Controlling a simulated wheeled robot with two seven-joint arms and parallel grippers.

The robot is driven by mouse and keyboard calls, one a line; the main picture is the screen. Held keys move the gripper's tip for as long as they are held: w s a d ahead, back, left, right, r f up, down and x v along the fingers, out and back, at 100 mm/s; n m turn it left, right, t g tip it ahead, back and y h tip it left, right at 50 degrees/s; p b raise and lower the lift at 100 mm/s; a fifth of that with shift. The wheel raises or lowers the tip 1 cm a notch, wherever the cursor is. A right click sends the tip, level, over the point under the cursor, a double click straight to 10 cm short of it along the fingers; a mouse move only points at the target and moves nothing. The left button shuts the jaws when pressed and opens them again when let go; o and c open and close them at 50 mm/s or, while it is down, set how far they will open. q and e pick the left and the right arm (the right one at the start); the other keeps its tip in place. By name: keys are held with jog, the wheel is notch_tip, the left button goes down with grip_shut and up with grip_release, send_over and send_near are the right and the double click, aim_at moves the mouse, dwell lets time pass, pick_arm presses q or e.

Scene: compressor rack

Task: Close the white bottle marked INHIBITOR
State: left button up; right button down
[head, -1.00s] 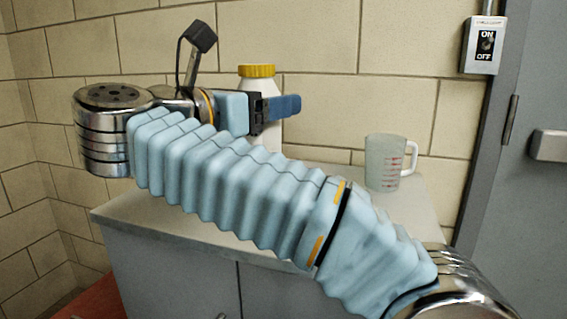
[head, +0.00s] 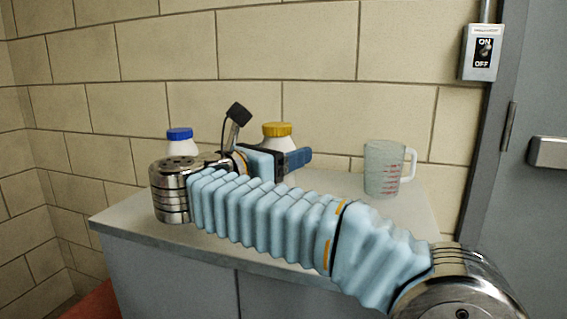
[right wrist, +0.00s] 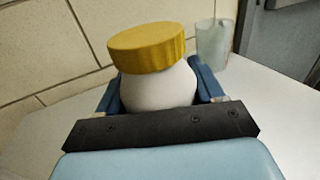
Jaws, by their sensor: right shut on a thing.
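A white bottle with a yellow cap (head: 277,129) is in my right gripper (head: 292,159), over the back of the counter. In the right wrist view, the blue fingers are on both sides of the white bottle body (right wrist: 158,90), with the yellow cap (right wrist: 147,45) on top, above the fingers. The cap covers the mouth, and I cannot tell how tight it is. A second white bottle with a blue cap (head: 180,134) stands at the left, partly behind my arm. No INHIBITOR marking is readable on either bottle. My left gripper is not in view.
A clear measuring cup (head: 384,168) with red marks stands at the right of the grey counter (head: 130,222). A brick wall is close behind. An ON/OFF switch (head: 482,55) and a grey door are at the right. The counter's right front is free.

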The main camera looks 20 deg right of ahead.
jog(key=shift+s+f, duration=0.1)
jog(key=shift+f, duration=0.8)
jog(key=shift+f, duration=0.2)
jog(key=shift+c, duration=0.8)
grip_release()
jog(key=shift+r, duration=0.1)
jog(key=shift+r, duration=0.3)
jog(key=b+v, duration=0.1)
jog(key=v, duration=1)
jog(key=shift+f+b, duration=0.25)
jog(key=shift+b, duration=0.1)
jog(key=shift+s+a, duration=0.25)
jog(key=shift+a, duration=0.2)
